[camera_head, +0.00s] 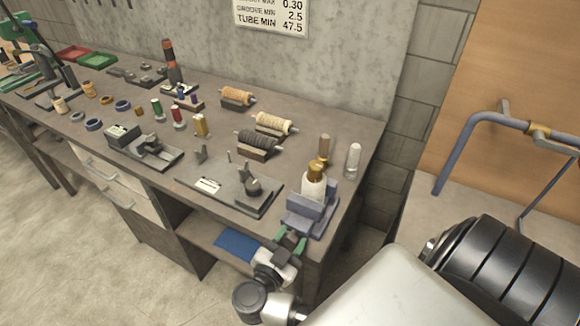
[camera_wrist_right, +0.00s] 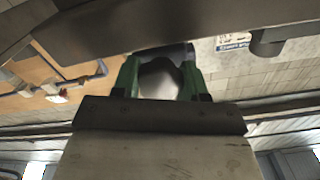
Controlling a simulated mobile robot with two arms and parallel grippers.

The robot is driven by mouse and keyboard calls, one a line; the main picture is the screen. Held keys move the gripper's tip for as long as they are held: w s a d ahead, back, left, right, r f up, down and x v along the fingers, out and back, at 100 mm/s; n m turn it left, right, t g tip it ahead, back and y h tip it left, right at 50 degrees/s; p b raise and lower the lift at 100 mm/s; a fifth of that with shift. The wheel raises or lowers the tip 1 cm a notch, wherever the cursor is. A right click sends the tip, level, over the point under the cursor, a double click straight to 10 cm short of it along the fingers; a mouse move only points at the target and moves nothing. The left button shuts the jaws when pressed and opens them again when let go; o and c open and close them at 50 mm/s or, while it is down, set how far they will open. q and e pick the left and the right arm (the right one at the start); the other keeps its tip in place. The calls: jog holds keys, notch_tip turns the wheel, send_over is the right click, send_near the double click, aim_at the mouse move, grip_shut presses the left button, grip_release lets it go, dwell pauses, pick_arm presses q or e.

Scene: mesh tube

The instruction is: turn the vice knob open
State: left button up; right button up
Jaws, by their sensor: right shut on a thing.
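The vice (camera_head: 312,212) is a blue-grey block at the front right corner of the workbench. A white cylinder with an amber top (camera_head: 313,183) stands upright in it. My right gripper (camera_head: 291,242) is at the front of the vice, at the bench edge, with its green fingers pointing at it. In the right wrist view the green fingers (camera_wrist_right: 160,80) are shut on a rounded grey knob (camera_wrist_right: 159,78). The knob is hidden in the head view, so its turn cannot be told. My left gripper is not in view.
The workbench (camera_head: 340,130) holds spools (camera_head: 258,143), a clear bottle (camera_head: 353,160), a wooden-handled tool (camera_head: 323,150) and a black plate with a fixture (camera_head: 230,188). A blue sheet (camera_head: 238,244) lies on the shelf below. A blue tube rail (camera_head: 470,130) stands at the right.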

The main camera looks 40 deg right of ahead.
jog(key=shift+r+n+p, duration=0.1)
jog(key=shift+n+p, duration=0.2)
jog(key=shift+p, duration=0.2)
jog(key=n+p, duration=0.4)
jog(key=p, duration=0.3)
jog(key=shift+r, duration=0.1)
jog(key=shift+f+n+p, duration=0.25)
jog(key=shift+n+p, duration=1)
jog(key=shift+n, duration=0.05)
jog(key=o, duration=0.9)
jog(key=shift+o, duration=0.2)
